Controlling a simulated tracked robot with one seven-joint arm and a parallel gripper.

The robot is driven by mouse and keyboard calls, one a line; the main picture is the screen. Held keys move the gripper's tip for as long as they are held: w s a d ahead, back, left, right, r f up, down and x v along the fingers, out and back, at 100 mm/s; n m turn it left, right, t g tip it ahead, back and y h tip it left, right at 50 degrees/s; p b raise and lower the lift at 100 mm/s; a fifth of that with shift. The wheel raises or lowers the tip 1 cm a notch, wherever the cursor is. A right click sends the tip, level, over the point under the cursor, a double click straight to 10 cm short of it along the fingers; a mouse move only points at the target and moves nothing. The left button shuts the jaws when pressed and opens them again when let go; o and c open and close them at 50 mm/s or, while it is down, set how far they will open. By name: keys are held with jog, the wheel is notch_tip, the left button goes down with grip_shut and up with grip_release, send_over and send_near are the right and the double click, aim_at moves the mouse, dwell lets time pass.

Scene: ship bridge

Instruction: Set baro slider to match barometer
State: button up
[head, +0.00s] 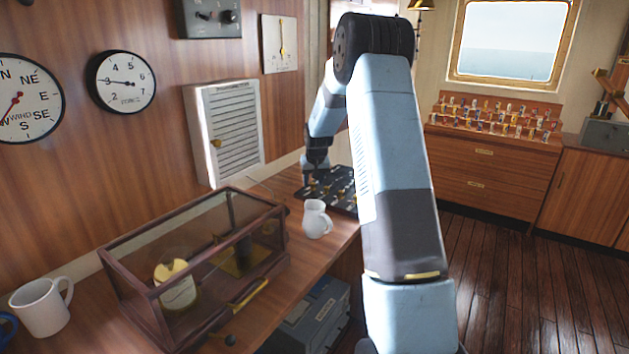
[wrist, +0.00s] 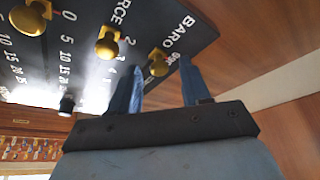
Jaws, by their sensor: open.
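The dark slider panel (head: 345,205) lies on the wooden counter in the head view, partly hidden by my arm. In the wrist view the panel (wrist: 75,45) shows lettered scales with brass knobs. The baro slider knob (wrist: 158,65) is beside the letters BARO. My gripper (wrist: 161,72) is open, its two blue fingers on either side of that knob in the picture; I cannot tell whether they touch it. In the head view my gripper (head: 311,180) is over the panel's left end. A glass-sided case (head: 130,272) holds a drum and brass works, perhaps the barometer; its reading is not legible.
A white jug (head: 316,220) stands in front of the panel. A white mug (head: 41,307) is at the counter's left end. A wind dial (head: 25,100), a force dial (head: 124,82) and a white louvred box (head: 225,130) are on the wall. The floor at right is clear.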

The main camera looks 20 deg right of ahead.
jog(key=shift+c, duration=0.3)
grip_shut()
dwell(0.3)
